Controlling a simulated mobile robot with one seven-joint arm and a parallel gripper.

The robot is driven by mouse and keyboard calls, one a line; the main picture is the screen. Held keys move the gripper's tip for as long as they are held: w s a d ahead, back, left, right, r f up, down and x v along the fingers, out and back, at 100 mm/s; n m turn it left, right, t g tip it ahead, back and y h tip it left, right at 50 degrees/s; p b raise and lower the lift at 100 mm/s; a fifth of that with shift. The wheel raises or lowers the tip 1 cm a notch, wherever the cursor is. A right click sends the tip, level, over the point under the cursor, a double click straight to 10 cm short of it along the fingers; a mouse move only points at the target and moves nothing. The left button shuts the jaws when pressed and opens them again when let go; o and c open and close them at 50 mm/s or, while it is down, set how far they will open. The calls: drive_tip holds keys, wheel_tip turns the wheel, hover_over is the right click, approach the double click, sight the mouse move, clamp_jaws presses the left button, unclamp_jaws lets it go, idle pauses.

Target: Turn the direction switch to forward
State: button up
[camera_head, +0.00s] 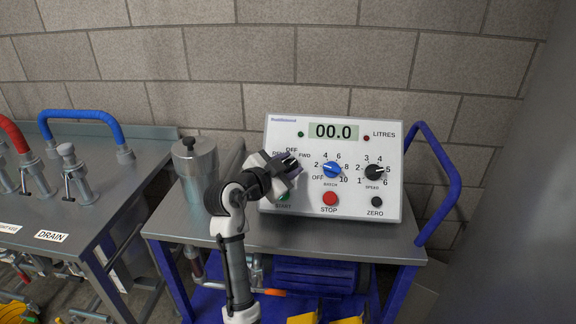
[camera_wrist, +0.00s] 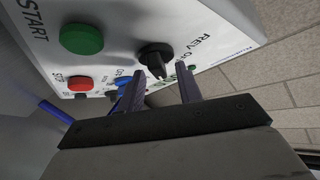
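The direction switch is a black knob (camera_wrist: 155,56) on the white control panel (camera_wrist: 215,17), with REV and OFF lettered beside it in the wrist view. Its ridge points toward the lower edge of that view, away from REV; the FWD lettering is not clear there, so I cannot tell if it lines up. My gripper (camera_wrist: 161,70) is open, its two fingers apart on either side of the knob's ridge at the tips. No firm contact shows. In the head view my gripper (camera_head: 289,165) covers most of the switch, and FWD is readable just right of it.
The panel carries a green START button (camera_wrist: 82,39), a red STOP button (camera_head: 330,198), a blue batch knob (camera_head: 331,170), a black speed knob (camera_head: 374,172) and a ZERO button (camera_head: 376,202). A steel canister (camera_head: 195,165) stands left of my arm. A blue rail (camera_head: 447,185) is at right.

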drive_tip(key=b+v, duration=0.2)
drive_tip(key=v, duration=1.1)
drive_tip(key=shift+s+a+b, duration=0.25)
drive_tip(key=shift+s+b, duration=0.1)
